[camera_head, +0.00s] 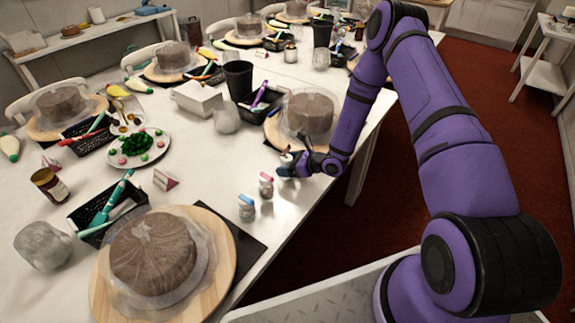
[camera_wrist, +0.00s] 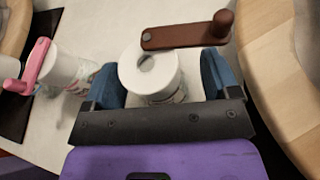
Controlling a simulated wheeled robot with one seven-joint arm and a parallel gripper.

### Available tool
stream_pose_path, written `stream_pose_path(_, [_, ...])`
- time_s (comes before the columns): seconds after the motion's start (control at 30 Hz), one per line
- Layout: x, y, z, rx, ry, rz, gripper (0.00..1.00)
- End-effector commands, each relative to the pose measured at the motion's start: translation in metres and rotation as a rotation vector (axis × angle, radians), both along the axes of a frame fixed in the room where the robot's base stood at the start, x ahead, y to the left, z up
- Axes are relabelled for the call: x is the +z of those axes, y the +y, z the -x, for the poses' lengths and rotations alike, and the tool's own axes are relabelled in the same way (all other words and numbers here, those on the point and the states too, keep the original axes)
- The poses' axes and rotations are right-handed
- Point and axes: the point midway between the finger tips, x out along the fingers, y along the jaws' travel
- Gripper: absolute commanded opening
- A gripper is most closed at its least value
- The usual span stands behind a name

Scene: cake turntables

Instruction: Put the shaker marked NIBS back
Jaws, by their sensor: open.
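In the wrist view a white shaker (camera_wrist: 160,78) with an open brown flip lid (camera_wrist: 190,36) stands between the two blue fingers of my gripper (camera_wrist: 162,84). The fingers are apart, one on each side of it, and I cannot tell whether either touches it. No marking can be read, so I cannot confirm NIBS. In the head view my gripper (camera_head: 291,168) is low at the table's right edge, mostly hiding this shaker. A shaker with a pink lid (camera_head: 266,186) stands close by, also at the left of the wrist view (camera_wrist: 62,70). A blue-lidded shaker (camera_head: 246,208) stands nearer the front.
A cake on a wooden turntable (camera_head: 222,255) stands in front, another (camera_head: 279,135) just behind my gripper. Wooden boards flank the fingers in the wrist view. A black caddy (camera_head: 88,213), a dark jar (camera_head: 50,187) and a plate (camera_head: 160,152) lie left. Bare table lies left of the shakers.

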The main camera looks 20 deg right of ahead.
Motion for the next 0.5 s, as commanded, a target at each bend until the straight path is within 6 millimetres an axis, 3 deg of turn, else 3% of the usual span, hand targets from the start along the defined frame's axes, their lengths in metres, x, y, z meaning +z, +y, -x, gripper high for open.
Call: stream_pose_path(0.5, [0.034,-0.062,0.053,-0.002,0.001,0.001,0.82])
